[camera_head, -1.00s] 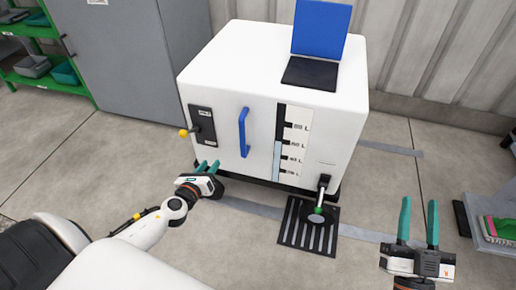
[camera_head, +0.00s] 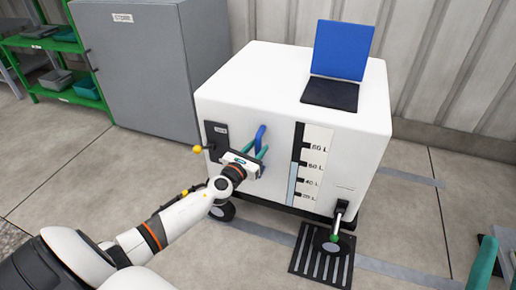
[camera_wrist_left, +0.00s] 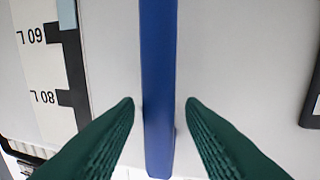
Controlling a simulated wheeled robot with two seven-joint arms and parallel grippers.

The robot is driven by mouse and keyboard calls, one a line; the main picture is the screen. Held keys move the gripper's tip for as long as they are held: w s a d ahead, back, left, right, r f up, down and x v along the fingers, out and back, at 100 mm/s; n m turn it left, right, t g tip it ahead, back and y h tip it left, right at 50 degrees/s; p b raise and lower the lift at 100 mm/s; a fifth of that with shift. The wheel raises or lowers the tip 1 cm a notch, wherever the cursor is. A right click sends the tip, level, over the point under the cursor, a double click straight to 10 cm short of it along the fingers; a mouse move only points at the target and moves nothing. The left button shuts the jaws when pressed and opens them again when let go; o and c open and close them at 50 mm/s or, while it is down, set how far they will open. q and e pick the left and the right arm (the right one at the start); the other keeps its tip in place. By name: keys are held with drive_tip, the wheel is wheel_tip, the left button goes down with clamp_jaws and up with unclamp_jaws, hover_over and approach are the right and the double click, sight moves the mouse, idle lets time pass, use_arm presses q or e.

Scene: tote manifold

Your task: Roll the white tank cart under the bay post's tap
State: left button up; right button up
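The white tank cart (camera_head: 250,90) stands on the floor in the middle of the head view. Its front has an upright blue handle (camera_head: 261,135), a level scale (camera_head: 310,165) and a yellow-knobbed lever (camera_head: 197,149). My left gripper (camera_head: 254,152) is at the handle. In the left wrist view its green fingertips (camera_wrist_left: 159,101) are open on either side of the blue bar (camera_wrist_left: 158,60), with narrow gaps. My right gripper (camera_head: 494,258) is partly cut off at the lower right edge, its fingers apart and empty. I cannot make out the bay post or its tap.
A slotted black floor grate (camera_head: 322,262) lies below the cart's spout (camera_head: 338,218). A grey cabinet (camera_head: 145,70) and green shelving (camera_head: 60,45) stand at the left. Grey tape strips (camera_head: 400,272) mark the floor. Bare floor lies front left.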

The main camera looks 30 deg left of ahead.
use_arm(q)
drive_tip(key=shift+w, duration=0.5)
drive_tip(key=shift+c, duration=0.3)
clamp_jaws()
